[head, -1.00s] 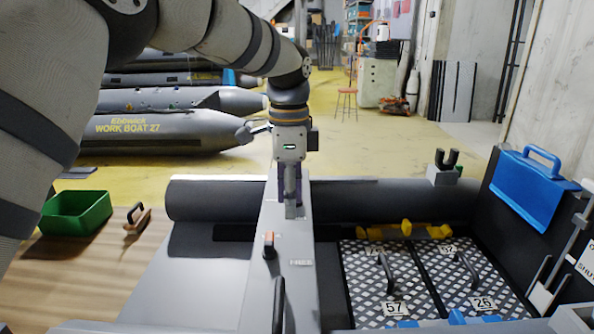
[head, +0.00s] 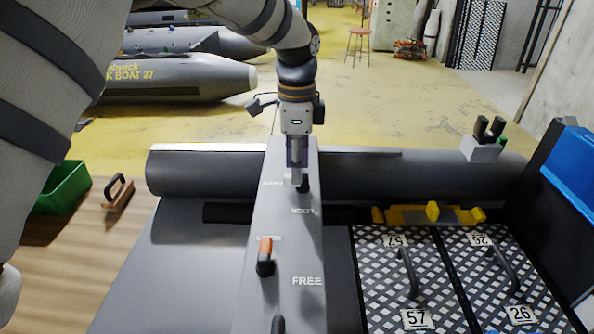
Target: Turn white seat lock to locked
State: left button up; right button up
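A long light-grey seat (head: 262,215) runs away from me across the boat. At its far end, upside-down FREE and LOCK labels flank a small lever, the white seat lock (head: 293,178), with a pale tip and dark base. My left gripper (head: 297,172) points down right at this lever and partly hides it. Its fingers show narrow and edge-on, so I cannot tell whether they are shut on it. Nearer, an orange-tipped lever (head: 265,257) points at its LOCK label, with FREE to its right. My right gripper is not in view.
A grey boat tube (head: 420,177) crosses behind the seat. Right of the seat are checkered panels (head: 400,275) with handles, a yellow fitting (head: 428,214) and a dark U-shaped holder (head: 486,140). A green bin (head: 62,188) and a wooden-based tool (head: 118,194) lie left.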

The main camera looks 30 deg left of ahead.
pick_arm(q)
jog(key=shift+f, duration=1.15)
grip_shut()
jog(key=shift+r, duration=0.1)
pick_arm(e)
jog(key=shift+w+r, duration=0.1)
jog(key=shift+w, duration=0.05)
pick_arm(q)
jog(key=n+p, duration=0.1)
jog(key=n, duration=0.2)
jog(key=shift+s+d+n, duration=0.1)
jog(key=shift+s+n, duration=0.05)
jog(key=shift+n, duration=0.25)
jog(key=n, duration=0.4)
jog(key=shift+s+d+n+p, duration=0.2)
jog(key=shift+n+p, duration=0.1)
jog(key=shift+p, duration=0.1)
jog(key=n, duration=0.4)
jog(key=shift+d+n, duration=0.25)
jog(key=shift+n, duration=0.05)
jog(key=n, duration=0.4)
jog(key=shift+d+n, duration=0.25)
jog(key=shift+n, duration=0.05)
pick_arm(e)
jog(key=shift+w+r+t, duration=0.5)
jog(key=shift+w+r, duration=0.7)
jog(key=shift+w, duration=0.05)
pick_arm(q)
jog(key=shift+n, duration=0.3)
